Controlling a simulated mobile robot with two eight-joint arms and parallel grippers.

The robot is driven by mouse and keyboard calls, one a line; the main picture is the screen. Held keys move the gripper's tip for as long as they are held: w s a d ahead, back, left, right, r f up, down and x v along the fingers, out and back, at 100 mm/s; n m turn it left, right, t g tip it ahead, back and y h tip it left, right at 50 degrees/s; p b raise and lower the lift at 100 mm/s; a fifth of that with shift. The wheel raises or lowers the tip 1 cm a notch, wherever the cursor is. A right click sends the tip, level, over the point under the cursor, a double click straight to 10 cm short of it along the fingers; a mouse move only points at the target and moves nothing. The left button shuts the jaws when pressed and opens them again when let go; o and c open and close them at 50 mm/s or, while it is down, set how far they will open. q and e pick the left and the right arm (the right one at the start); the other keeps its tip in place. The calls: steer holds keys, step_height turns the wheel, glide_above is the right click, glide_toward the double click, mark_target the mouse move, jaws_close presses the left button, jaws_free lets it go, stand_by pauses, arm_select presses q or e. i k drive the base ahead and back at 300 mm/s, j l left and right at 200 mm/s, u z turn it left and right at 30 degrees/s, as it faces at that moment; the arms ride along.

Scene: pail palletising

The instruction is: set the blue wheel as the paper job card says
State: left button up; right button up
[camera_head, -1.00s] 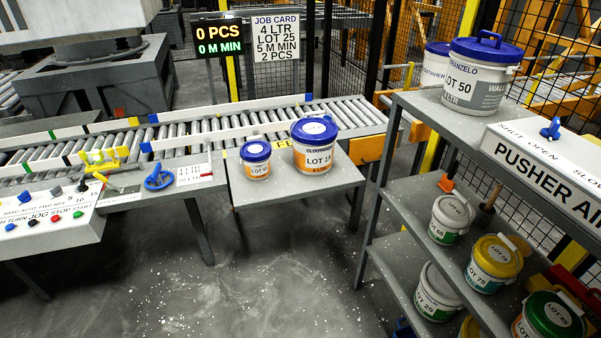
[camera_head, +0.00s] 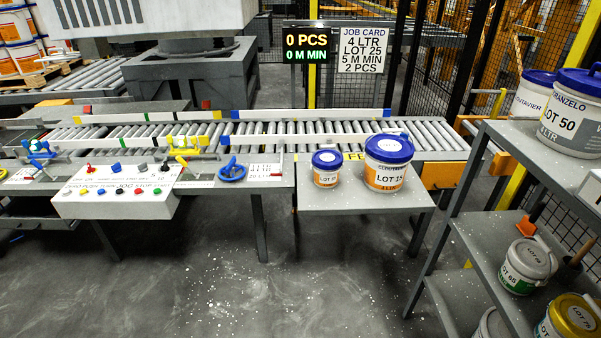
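A blue handwheel (camera_head: 232,171) stands on the table to the left of the pails, in front of the roller conveyor. A small white scale plate (camera_head: 265,171) with red marks lies to its right; its print is too small to read surely. Neither of my grippers shows in the head view.
A white control box (camera_head: 116,193) with knobs and buttons is left of the wheel. Two blue-lidded pails, one small (camera_head: 327,168) and one larger (camera_head: 387,163), stand on the grey table. A pail shelf (camera_head: 470,212) is at right. The floor in front is clear.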

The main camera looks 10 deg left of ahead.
mark_target(229, 168)
steer(key=i+j, duration=0.3)
steer(key=j, duration=0.3)
steer(key=i+j+u, duration=0.1)
steer(key=i+j, duration=0.25)
steer(key=j, duration=0.25)
steer(key=i+j+u, duration=0.1)
steer(key=i+j, duration=0.2)
steer(key=j, duration=0.25)
steer(key=i+j, duration=0.4)
steer(key=j, duration=0.15)
steer(key=i+j+u, duration=0.1)
steer(key=i+j, duration=0.25)
steer(key=j, duration=0.2)
steer(key=i+j, duration=0.35)
steer(key=j, duration=0.15)
steer(key=u, duration=0.05)
